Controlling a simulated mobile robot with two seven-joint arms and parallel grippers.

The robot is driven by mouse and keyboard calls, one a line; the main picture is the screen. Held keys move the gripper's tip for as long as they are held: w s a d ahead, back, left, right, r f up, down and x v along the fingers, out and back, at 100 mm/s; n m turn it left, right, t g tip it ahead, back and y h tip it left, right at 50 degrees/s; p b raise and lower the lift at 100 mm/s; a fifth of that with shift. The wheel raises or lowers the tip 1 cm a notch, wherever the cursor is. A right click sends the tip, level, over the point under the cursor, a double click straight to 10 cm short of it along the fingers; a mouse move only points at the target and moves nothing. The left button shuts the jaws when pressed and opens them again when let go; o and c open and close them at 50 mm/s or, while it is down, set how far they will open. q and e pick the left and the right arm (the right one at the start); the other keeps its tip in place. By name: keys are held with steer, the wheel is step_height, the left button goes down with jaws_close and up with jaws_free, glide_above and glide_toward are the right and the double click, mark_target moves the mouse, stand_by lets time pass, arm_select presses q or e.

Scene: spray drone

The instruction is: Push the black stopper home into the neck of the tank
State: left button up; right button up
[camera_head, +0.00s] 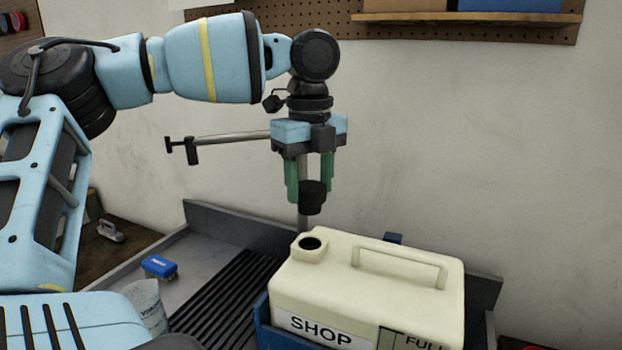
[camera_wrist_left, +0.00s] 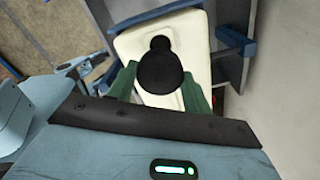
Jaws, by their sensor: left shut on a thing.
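The black stopper (camera_head: 312,198) is held between the green fingers of my left gripper (camera_head: 310,178), which is shut on it. It hangs narrow end down, above the tank and apart from it. The cream tank (camera_head: 370,285) stands upright, its open neck (camera_head: 312,244) at its left end showing a dark hole. In the left wrist view the stopper (camera_wrist_left: 160,72) sits between the fingertips (camera_wrist_left: 160,85), with the tank (camera_wrist_left: 130,45) below; the stopper covers part of the tank top there. My right gripper is not in view.
A blue holder (camera_head: 264,325) surrounds the tank's base. A grey tray with a black slatted grate (camera_head: 225,300) lies to the left, with a blue block (camera_head: 159,267) and a clear cup (camera_head: 146,305). A pegboard shelf (camera_head: 460,17) is on the wall behind.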

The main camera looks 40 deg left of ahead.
mark_target(310, 214)
arm_select(q)
step_height(310, 214, down, 2)
steer(key=shift+f, duration=0.25)
steer(key=shift+f+b, duration=0.5)
steer(key=shift+f, duration=0.95)
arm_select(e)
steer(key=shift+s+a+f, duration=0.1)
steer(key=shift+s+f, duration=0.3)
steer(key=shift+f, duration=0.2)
arm_select(q)
steer(key=shift+f, duration=0.45)
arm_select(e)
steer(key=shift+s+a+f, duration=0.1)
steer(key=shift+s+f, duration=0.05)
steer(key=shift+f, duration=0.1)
arm_select(q)
steer(key=shift+f+b, duration=0.4)
steer(key=shift+f, duration=0.65)
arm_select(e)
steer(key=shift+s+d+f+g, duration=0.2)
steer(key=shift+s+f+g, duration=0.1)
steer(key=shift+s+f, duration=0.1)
arm_select(q)
steer(key=o, duration=1.4)
steer(key=shift+c, duration=0.2)
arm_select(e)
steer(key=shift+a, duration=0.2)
